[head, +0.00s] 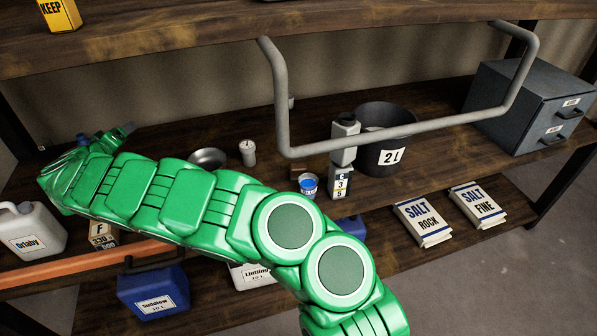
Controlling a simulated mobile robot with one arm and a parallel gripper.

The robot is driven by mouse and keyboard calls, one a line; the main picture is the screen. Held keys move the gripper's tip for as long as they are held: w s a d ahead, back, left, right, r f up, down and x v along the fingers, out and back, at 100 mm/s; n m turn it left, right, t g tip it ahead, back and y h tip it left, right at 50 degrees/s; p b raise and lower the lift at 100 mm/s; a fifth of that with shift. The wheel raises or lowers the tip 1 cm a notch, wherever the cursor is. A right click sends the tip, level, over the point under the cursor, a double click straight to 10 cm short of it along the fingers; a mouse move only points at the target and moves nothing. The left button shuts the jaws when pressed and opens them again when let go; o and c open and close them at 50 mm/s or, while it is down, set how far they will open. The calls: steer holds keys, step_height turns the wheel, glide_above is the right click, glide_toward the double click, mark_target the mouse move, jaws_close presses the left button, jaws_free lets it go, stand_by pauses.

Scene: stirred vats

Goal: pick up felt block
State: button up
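My green arm stretches from the lower right across the head view to the left. My gripper (105,136) is at its far end, above the left part of the middle shelf. The hand is small and seen from behind, so I cannot tell whether its fingers are open or hold anything. No item is clearly marked as the felt block. A small brown block (299,171) sits on the shelf behind the blue-topped cup, well to the right of my gripper. A small box marked F (102,233) stands below the arm at left, partly hidden.
A white jug (30,230) stands at far left. A grey rail (420,128) and the upper shelf (200,30) hang above.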

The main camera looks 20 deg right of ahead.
steer(key=w+d+n+h, duration=0.1)
steer(key=d+n, duration=0.1)
steer(key=d, duration=0.2)
steer(key=n+g+h, duration=0.6)
steer(key=n+g, duration=0.6)
steer(key=g, duration=0.2)
glide_toward(296, 166)
steer(key=shift+w+d+f, duration=0.15)
steer(key=shift+d+f, duration=0.05)
steer(key=shift+f, duration=0.65)
steer(key=shift+d+r+x, duration=0.1)
steer(key=shift+r+x, duration=0.05)
steer(key=shift+x, duration=1.1)
steer(key=shift+d+r+x, duration=0.1)
steer(key=shift+r+x, duration=0.05)
steer(key=shift+x, duration=1.1)
steer(key=shift+d+r+x, duration=0.1)
steer(key=shift+r+x, duration=0.05)
steer(key=shift+x, duration=1.1)
steer(key=c, duration=1.2)
steer(key=shift+r, duration=0.1)
